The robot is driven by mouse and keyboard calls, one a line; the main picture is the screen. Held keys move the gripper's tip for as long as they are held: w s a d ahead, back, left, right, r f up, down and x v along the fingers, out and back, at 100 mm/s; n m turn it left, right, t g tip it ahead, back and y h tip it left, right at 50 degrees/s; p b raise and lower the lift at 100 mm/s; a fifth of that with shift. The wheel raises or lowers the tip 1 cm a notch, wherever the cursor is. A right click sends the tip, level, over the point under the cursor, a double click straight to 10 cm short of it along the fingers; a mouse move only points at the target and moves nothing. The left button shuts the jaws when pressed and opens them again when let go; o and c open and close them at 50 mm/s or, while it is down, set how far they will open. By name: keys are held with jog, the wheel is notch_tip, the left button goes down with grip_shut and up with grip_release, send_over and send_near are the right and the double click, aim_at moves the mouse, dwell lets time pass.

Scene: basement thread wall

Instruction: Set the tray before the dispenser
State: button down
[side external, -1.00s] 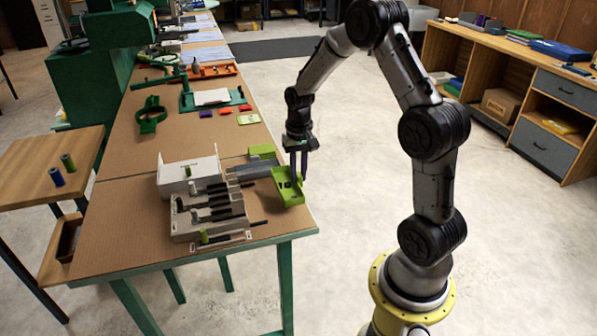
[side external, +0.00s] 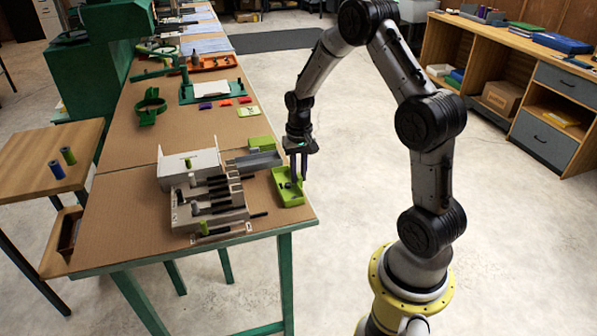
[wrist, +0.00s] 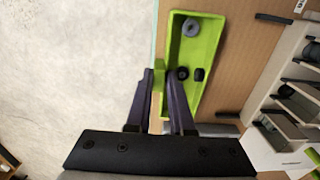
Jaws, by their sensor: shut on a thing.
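The lime-green tray (side external: 291,193) lies near the bench's right edge in the side view. In the wrist view the tray (wrist: 186,101) is long and shallow, with a grey ring-like piece (wrist: 191,27) and two small black pieces (wrist: 191,74) in it. My gripper (side external: 299,178) reaches down at its right side. In the wrist view my gripper (wrist: 160,88) is shut on the tray's side tab, one finger outside and one inside. I cannot tell whether the tray is lifted. A grey slotted unit (side external: 222,216), apparently the dispenser, stands left of the tray.
A white box (side external: 190,168) stands behind the slotted unit. A grey channel (side external: 254,162) and a green block (side external: 262,144) lie behind the tray. Bare bench (side external: 125,230) is free at the left. The bench's right edge is close to my gripper.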

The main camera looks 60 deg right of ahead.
jog(key=c, duration=0.7)
grip_release()
jog(key=shift+r, duration=3.5)
